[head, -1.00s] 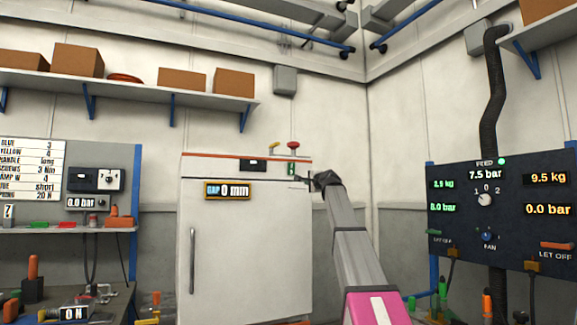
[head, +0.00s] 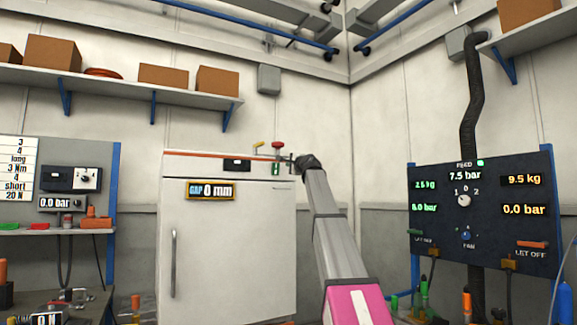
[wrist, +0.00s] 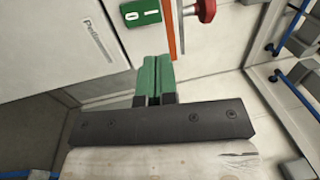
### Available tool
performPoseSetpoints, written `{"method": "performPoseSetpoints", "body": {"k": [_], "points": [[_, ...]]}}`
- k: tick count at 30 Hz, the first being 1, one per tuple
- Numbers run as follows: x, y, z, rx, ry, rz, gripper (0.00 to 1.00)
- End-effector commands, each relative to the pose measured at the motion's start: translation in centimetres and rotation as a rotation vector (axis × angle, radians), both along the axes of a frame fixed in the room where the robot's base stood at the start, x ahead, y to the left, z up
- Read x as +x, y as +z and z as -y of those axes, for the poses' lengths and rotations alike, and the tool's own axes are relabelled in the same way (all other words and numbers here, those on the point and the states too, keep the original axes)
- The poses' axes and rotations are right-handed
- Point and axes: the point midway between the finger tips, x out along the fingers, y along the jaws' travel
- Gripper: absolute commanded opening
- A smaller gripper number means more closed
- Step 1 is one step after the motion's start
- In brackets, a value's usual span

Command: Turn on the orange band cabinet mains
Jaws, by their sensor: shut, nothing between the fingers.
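The white cabinet (head: 235,245) with an orange band (head: 205,154) along its top stands in the middle of the head view. Its green switch (head: 276,169) sits near the top right corner of the front. In the wrist view the switch (wrist: 140,12) shows 0 and I marks at the top edge; I cannot tell which side is pressed. My gripper (head: 289,161) is just right of and above the switch in the head view. In the wrist view its green fingers (wrist: 153,75) are together, empty, and appear apart from the switch.
A red knob (head: 278,145) and a yellow lever (head: 258,144) stand on the cabinet top near my gripper; the knob (wrist: 206,10) also shows in the wrist view. A "GAP 0 mm" display (head: 211,190) is on the front. A dark gauge panel (head: 485,235) is at right.

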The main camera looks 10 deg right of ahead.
Motion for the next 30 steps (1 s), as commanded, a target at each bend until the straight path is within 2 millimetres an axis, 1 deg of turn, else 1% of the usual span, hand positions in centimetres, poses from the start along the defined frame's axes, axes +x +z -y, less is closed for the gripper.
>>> {"method": "performPoseSetpoints", "body": {"k": [1,5,15,18,23,30], "points": [[0.9,0.2,-0.2,0.000,0.000,0.000,0.00],[2.9,0.6,-0.8,0.000,0.001,-0.001,0.00],[8.9,1.4,-2.8,-0.001,0.001,-0.002,0.00],[10.4,1.6,-3.2,0.000,0.000,-0.001,0.00],[11.6,1.8,-3.7,0.000,0.000,0.000,0.00],[11.7,1.7,-3.8,0.000,0.000,0.000,0.00]]}}
